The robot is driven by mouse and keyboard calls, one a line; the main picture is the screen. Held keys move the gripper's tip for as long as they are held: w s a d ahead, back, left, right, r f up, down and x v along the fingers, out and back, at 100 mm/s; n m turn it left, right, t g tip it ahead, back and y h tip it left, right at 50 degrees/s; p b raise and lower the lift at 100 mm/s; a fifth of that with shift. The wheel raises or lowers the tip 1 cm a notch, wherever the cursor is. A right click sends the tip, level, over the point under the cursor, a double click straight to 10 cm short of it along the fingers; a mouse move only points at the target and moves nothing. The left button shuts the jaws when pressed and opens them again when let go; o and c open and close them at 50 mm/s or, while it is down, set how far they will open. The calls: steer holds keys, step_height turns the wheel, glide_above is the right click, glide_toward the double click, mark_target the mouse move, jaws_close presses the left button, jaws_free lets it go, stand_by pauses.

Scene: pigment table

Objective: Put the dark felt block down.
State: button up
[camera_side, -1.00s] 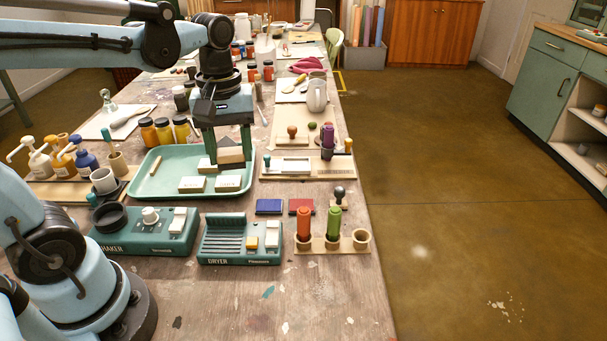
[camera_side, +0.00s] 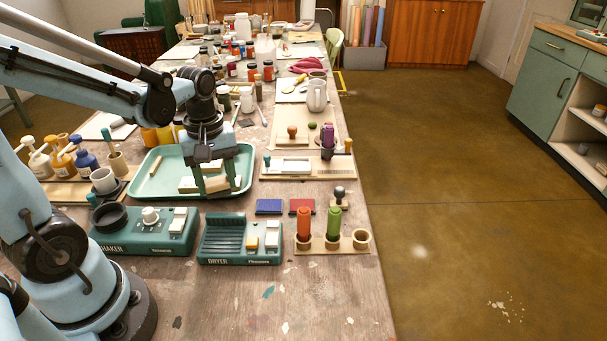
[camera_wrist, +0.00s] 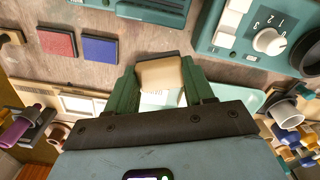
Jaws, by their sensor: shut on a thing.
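My gripper (camera_side: 216,187) points down over the front part of the pale green tray (camera_side: 136,190). It is shut on the dark felt block (camera_wrist: 160,75), which has a pale wooden body and a dark edge strip, in the wrist view. In the side view the block (camera_side: 217,183) is low between the green fingers and partly hidden by them. I cannot tell whether it touches anything beneath. A pale labelled block (camera_side: 188,185) lies in the tray just left of the fingers, and another pale block (camera_side: 236,183) shows just right of them.
In front of the tray stand the shaker (camera_side: 140,245) and the dryer (camera_side: 240,258). A blue pad (camera_side: 269,206) and a red pad (camera_side: 301,206) lie to the right. A cup (camera_side: 104,180) and pump bottles (camera_side: 62,160) stand left. The tray's back middle looks clear.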

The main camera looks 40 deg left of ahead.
mark_target(216, 181)
steer(key=shift+f, duration=3.45)
steer(key=o, duration=0.8)
steer(key=shift+f, duration=0.1)
step_height(216, 181, up, 12)
steer(key=shift+r, duration=0.1)
steer(key=d+m+t, duration=0.2)
steer(key=m, duration=0.2)
steer(key=d+m+t, duration=0.2)
steer(key=d+m, duration=0.1)
steer(key=m, duration=0.2)
steer(key=w+d+r+m+t, duration=0.1)
steer(key=d+m+t, duration=0.1)
steer(key=m+t, duration=0.1)
steer(key=shift+d+m, duration=0.3)
steer(key=shift+m, duration=0.5)
